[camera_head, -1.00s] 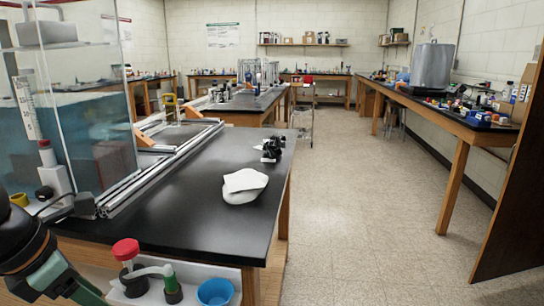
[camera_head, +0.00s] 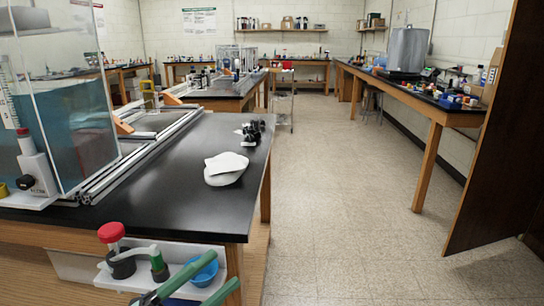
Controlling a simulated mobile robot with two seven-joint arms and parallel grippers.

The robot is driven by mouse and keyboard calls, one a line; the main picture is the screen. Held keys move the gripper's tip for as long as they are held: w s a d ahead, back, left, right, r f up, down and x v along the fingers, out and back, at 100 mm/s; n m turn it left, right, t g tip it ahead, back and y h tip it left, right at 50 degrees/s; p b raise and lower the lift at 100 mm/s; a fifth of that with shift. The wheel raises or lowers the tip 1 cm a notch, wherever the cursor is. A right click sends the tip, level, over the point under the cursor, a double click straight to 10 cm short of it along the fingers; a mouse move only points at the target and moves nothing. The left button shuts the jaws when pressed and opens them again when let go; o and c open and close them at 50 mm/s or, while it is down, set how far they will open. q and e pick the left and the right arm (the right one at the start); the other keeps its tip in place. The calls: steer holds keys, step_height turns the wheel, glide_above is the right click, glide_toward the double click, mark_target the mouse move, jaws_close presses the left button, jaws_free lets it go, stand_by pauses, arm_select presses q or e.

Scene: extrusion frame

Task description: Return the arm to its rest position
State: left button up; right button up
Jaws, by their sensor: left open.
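My left gripper (camera_head: 226,268) shows at the bottom of the head view, left of centre. Its two green fingers point up and right and stand apart, with nothing seen between them. The fingers show in front of a white side shelf (camera_head: 120,284) at the bench's front edge, partly covering the shelf and its blue bowl (camera_head: 201,269). I cannot tell whether they touch either one. The rest of the left arm is cut off by the picture's bottom edge. My right gripper is out of view.
The black bench (camera_head: 150,215) carries an aluminium extrusion frame (camera_head: 130,170), a clear tank (camera_head: 85,130), a white cloth-like item (camera_head: 226,170) and a small black device (camera_head: 250,133). A red-capped holder (camera_head: 113,234) stands on the shelf. Open floor (camera_head: 350,220) lies to the right.

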arm_select(q)
steer(key=w+a+f+n+t+y, duration=0.2)
steer(key=a+f+n+t+y, duration=0.25)
steer(key=f+n+y, duration=0.7)
steer(key=s+f+n+g+y, duration=0.2)
steer(key=s+f+n+g, duration=0.25)
steer(key=s+f, duration=0.55)
steer(key=s+f+n+g+y, duration=0.2)
steer(key=s+f+n+g, duration=0.3)
steer(key=f, duration=1)
steer(key=a+r+n+t+p, duration=0.1)
steer(key=a+r+p, duration=0.2)
steer(key=r+p, duration=0.9)
steer(key=p, duration=0.4)
steer(key=shift+s+r+n+y, duration=0.25)
steer(key=shift+r+n+y, duration=0.05)
steer(key=shift+r+y, duration=0.05)
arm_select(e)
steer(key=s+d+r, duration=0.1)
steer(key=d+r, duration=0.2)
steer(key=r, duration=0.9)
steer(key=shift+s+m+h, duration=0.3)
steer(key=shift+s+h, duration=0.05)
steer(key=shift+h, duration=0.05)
